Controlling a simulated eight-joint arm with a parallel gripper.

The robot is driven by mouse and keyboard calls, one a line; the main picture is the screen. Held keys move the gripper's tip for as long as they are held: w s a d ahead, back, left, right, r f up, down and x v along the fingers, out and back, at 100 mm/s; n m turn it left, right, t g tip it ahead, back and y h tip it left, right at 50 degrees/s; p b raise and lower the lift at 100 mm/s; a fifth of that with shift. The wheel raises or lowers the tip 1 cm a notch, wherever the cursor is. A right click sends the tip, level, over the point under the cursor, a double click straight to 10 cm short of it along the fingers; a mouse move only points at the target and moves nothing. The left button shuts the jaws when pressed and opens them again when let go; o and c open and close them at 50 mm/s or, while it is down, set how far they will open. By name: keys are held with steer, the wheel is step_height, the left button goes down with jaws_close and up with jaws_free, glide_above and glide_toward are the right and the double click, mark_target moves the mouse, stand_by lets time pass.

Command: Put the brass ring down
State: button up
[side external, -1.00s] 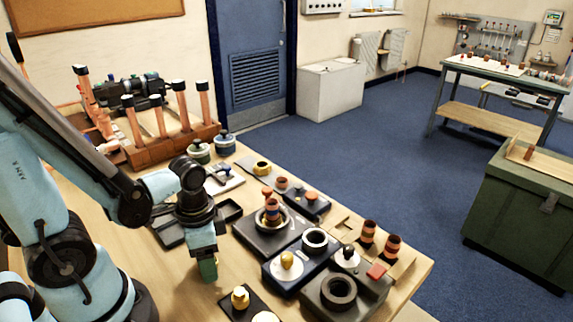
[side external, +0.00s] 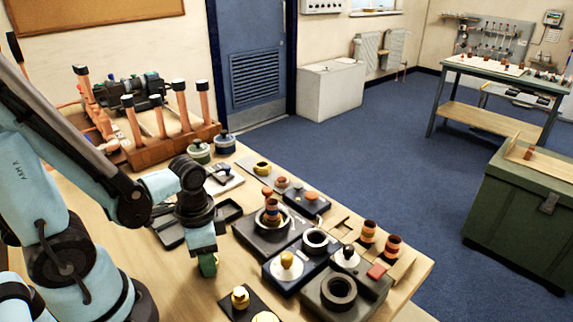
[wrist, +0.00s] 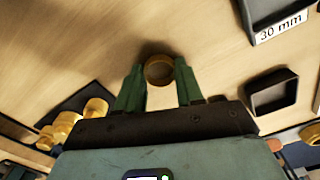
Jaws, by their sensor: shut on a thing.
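My gripper (side external: 208,268) points down over bare wood of the bench in the side external view. In the wrist view my gripper (wrist: 159,80) has its green fingers on either side of the brass ring (wrist: 159,70) and is shut on it. In the side external view the ring cannot be made out clearly among the fingers.
A dark plate with brass pieces (side external: 240,297) stands near the front; these brass pieces also show in the wrist view (wrist: 66,125). A small black tray (wrist: 271,110) and a bin marked 30 mm (wrist: 280,37) lie right. Black fixtures (side external: 285,268) crowd the bench right of my gripper.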

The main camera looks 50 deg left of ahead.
steer(key=shift+r, duration=0.2)
steer(key=shift+r, duration=1.1)
steer(key=shift+s+d+r, duration=0.1)
steer(key=shift+d+r, duration=0.05)
steer(key=shift+r, duration=0.65)
steer(key=s+d+r, duration=0.5)
steer(key=d+r, duration=0.2)
steer(key=d, duration=0.3)
steer(key=w+a+r+n, duration=0.25)
steer(key=w+a, duration=0.25)
steer(key=w, duration=0.4)
steer(key=w+a+r+n, duration=0.2)
steer(key=w+a+r, duration=0.2)
steer(key=w, duration=0.6)
steer(key=n, duration=0.5)
glide_above(227, 213)
step_height(227, 213, down, 10)
steer(key=f, duration=0.1)
steer(key=shift+f, duration=1.75)
